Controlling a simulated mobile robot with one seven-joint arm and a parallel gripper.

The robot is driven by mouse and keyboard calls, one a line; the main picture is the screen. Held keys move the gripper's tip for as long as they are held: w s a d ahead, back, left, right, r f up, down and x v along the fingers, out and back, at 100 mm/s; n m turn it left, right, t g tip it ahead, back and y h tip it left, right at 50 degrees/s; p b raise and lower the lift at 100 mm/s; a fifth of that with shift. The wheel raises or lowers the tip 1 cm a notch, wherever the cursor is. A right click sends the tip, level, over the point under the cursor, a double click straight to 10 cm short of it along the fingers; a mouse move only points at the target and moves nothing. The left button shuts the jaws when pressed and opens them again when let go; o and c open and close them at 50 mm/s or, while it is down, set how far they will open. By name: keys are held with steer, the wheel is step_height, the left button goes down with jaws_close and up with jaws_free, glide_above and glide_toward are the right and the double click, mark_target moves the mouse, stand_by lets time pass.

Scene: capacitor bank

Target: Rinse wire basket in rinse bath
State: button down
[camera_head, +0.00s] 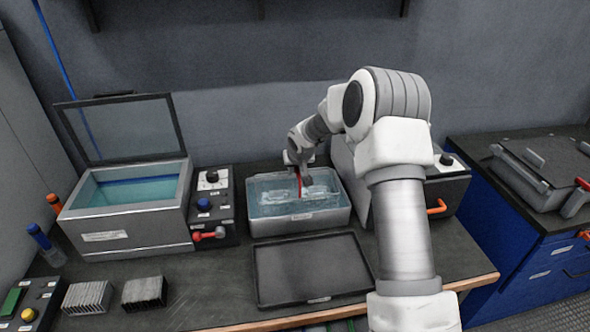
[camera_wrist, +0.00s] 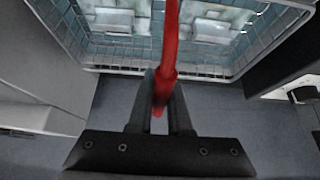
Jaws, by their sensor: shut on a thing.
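The rinse bath (camera_head: 300,219) is a pale, water-filled tub at the middle of the bench. The wire basket shows in the wrist view as a grey mesh (camera_wrist: 160,71) with pale rectangular parts inside. It has an upright red handle (camera_head: 299,182), which also shows in the wrist view (camera_wrist: 170,45). My gripper (camera_head: 298,158) is above the bath, shut on this handle; its fingers show in the wrist view (camera_wrist: 160,105). In the head view the basket sits low within the bath, partly hidden by glare and water. I cannot tell whether it touches the bottom.
A tank with teal liquid (camera_head: 135,190) and raised lid (camera_head: 125,128) stands left, beside a control box (camera_head: 213,205). A dark, empty tray (camera_head: 312,270) lies in front of the bath. A machine with an orange handle (camera_head: 436,207) stands right, behind my arm.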

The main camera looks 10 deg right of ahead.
steer(key=b, duration=0.3)
glide_above(295, 193)
steer(key=shift+w+f, duration=0.1)
steer(key=shift+f, duration=2.05)
steer(key=shift+r, duration=0.1)
steer(key=shift+r+p, duration=3)
steer(key=shift+r, duration=1.95)
